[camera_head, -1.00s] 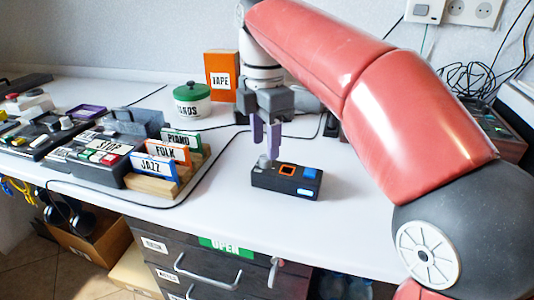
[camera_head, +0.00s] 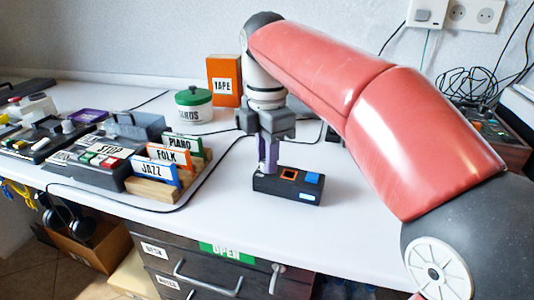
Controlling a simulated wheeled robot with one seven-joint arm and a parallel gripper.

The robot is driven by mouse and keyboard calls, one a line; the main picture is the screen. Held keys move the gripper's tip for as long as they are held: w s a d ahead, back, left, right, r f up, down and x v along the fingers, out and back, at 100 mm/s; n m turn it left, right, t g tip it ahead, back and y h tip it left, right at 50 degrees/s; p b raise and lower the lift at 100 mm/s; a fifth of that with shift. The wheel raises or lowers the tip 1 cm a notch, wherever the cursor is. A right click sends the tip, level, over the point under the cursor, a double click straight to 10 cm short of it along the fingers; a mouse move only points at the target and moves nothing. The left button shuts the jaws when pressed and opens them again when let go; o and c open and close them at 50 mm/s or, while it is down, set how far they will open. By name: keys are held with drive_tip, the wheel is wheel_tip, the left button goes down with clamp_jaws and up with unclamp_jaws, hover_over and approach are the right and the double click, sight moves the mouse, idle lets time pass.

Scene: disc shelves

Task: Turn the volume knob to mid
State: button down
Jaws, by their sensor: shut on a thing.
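A small black box (camera_head: 287,197) with an orange-framed square and a blue block on its top stands on the white counter. The volume knob is hidden now behind the fingers at the left end of the box's top. My gripper (camera_head: 268,168) points straight down there, its purple fingers close together around the knob's place. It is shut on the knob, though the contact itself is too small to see. The knob's turn angle cannot be seen.
A wooden rack (camera_head: 153,191) with JAZZ, FOLK and PIANO cards stands left of the box. Behind are a green-lidded jar (camera_head: 194,104) and an orange TAPE box (camera_head: 225,80). A black cable (camera_head: 205,180) curves across the counter. The counter right of the box is clear.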

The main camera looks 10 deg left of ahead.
drive_tip(key=shift+r+m+p, duration=0.15)
drive_tip(key=shift+m+p, duration=0.75)
drive_tip(key=m+p, duration=0.2)
drive_tip(key=shift+m, duration=0.3)
drive_tip(key=m+p, duration=0.1)
drive_tip(key=m, duration=0.3)
drive_tip(key=shift+m+p, duration=0.3)
drive_tip(key=shift+p, duration=0.05)
drive_tip(key=m, duration=1)
drive_tip(key=shift+m, duration=0.3)
drive_tip(key=c, duration=1.2)
unclamp_jaws()
